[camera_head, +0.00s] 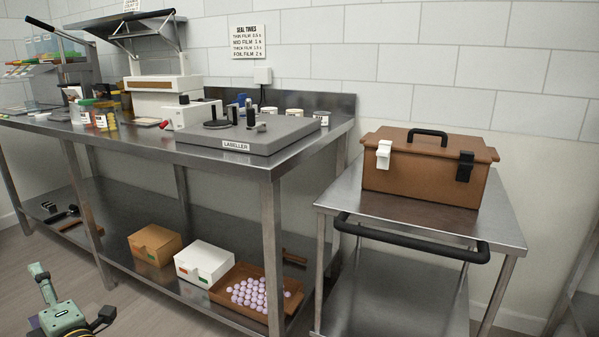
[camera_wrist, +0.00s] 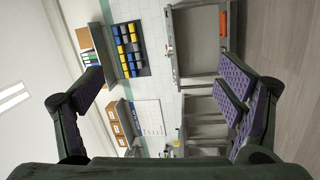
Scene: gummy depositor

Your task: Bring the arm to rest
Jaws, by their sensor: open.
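My gripper (camera_wrist: 163,82) is open and empty in the wrist view, its two purple-padded fingers spread wide at the left and right. Nothing lies between the fingertips but the distant room, which appears turned on its side. In the head view, a green-grey part of my arm shows at the bottom left corner, low in front of the steel bench (camera_head: 235,162). It is apart from the bench. The rest of the arm is out of the frame.
The bench carries a labeller (camera_head: 237,134). Its lower shelf holds a white box (camera_head: 204,263), a cardboard box (camera_head: 155,244) and a tray (camera_head: 222,290) of pale balls. A steel cart (camera_head: 340,198) bears a brown case (camera_head: 425,172). Open floor (camera_head: 130,312) lies beside my arm.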

